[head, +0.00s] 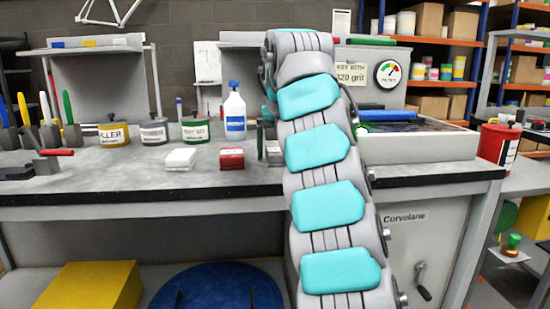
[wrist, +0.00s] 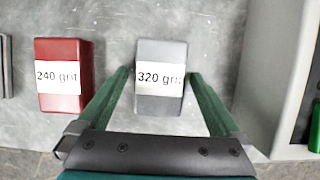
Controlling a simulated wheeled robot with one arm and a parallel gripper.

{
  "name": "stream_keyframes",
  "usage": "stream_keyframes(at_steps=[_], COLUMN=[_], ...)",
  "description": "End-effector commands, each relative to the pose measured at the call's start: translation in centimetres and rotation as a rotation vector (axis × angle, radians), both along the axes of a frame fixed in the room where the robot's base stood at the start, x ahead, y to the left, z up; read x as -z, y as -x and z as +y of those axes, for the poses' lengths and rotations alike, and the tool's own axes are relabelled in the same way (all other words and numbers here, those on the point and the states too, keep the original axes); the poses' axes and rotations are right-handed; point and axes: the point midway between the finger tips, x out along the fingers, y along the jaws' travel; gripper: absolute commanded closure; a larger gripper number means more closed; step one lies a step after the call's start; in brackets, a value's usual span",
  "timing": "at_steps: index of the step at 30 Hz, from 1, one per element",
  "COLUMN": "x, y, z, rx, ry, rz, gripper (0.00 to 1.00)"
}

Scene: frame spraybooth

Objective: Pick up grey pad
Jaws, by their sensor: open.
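The grey pad (wrist: 160,54) lies on the grey bench top in the wrist view, with a white label reading "320 grit". In the head view a small part of it (head: 273,155) shows beside my arm, which hides the rest. My gripper (wrist: 159,76) is open, with its two green fingers reaching up either side of the pad's lower half in the wrist view. Gaps show between the fingers and the pad. I cannot tell how far above the bench the fingertips are.
A red pad (wrist: 62,50) labelled "240 grit" lies left of the grey pad, close to the left finger. A white pad (head: 181,159) lies farther left. A spray bottle (head: 234,112) and labelled tins stand behind. A pale raised unit (head: 420,148) borders the right.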

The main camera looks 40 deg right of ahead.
Motion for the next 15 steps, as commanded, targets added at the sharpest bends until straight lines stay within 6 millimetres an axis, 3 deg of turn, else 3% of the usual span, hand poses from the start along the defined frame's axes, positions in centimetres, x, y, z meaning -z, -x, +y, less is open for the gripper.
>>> stream_keyframes(at_steps=[2,15], x=[-0.02,-0.03], y=[0.0,-0.01], z=[0.02,0.04], rx=[0.0,0.0], ry=[0.0,0.0], rz=[0.0,0.0], gripper=[0.02,0.52])
